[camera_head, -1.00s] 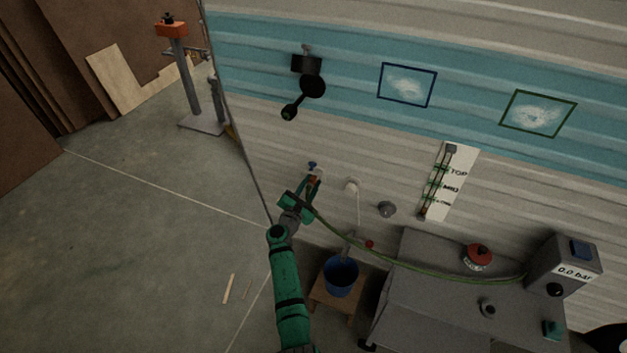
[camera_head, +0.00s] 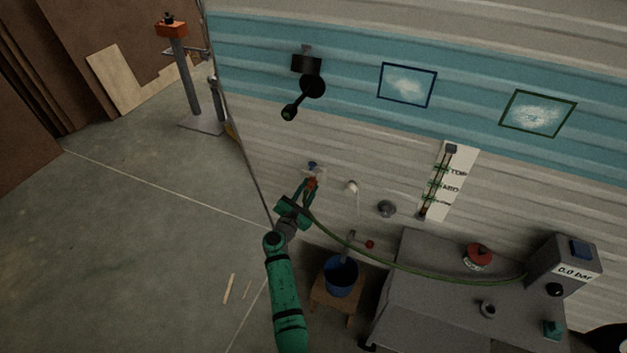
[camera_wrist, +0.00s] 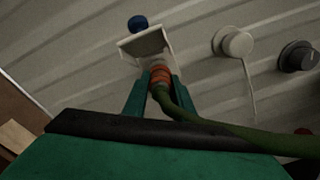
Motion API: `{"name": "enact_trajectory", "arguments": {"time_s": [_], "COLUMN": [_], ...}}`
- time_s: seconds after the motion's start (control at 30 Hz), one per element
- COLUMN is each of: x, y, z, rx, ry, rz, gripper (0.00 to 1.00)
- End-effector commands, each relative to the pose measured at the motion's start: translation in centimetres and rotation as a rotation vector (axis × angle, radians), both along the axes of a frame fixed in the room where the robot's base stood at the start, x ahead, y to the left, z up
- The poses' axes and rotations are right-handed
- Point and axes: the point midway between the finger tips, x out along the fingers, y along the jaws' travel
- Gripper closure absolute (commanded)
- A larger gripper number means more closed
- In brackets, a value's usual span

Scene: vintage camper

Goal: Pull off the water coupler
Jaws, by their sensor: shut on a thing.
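The water coupler (camera_head: 312,184) is orange-red, with a green hose (camera_head: 385,262) running from it to the right. My gripper (camera_head: 309,186) is shut on the coupler beside the camper wall. In the wrist view, the coupler (camera_wrist: 160,76) sits between the two green fingers (camera_wrist: 157,88), and the hose (camera_wrist: 195,117) bends away to the right. Just beyond it is the white inlet with its raised flap (camera_wrist: 147,43) and a blue cap (camera_wrist: 138,22). I cannot tell whether the coupler still touches the inlet; the flap and fingers crowd the spot.
A white round fitting with a cord (camera_head: 352,186) and a grey knob (camera_head: 386,208) are on the wall to the right. A blue bucket (camera_head: 341,277) stands on a wooden stool (camera_head: 325,300) below. A grey bench (camera_head: 430,300) holds the gauge box (camera_head: 562,268). Floor at left is mostly open.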

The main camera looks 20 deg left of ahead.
Motion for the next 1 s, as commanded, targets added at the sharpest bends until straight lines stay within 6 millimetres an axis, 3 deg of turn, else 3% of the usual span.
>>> {"name": "enact_trajectory", "arguments": {"time_s": [0.53, 1.0], "x": [-0.6, -3.7], "y": [0.0, 0.0], "z": [0.1, 0.0], "rx": [0.001, 0.000], "ry": [-0.001, 0.000], "rz": [0.001, 0.001], "gripper": [1.00, 1.00]}}
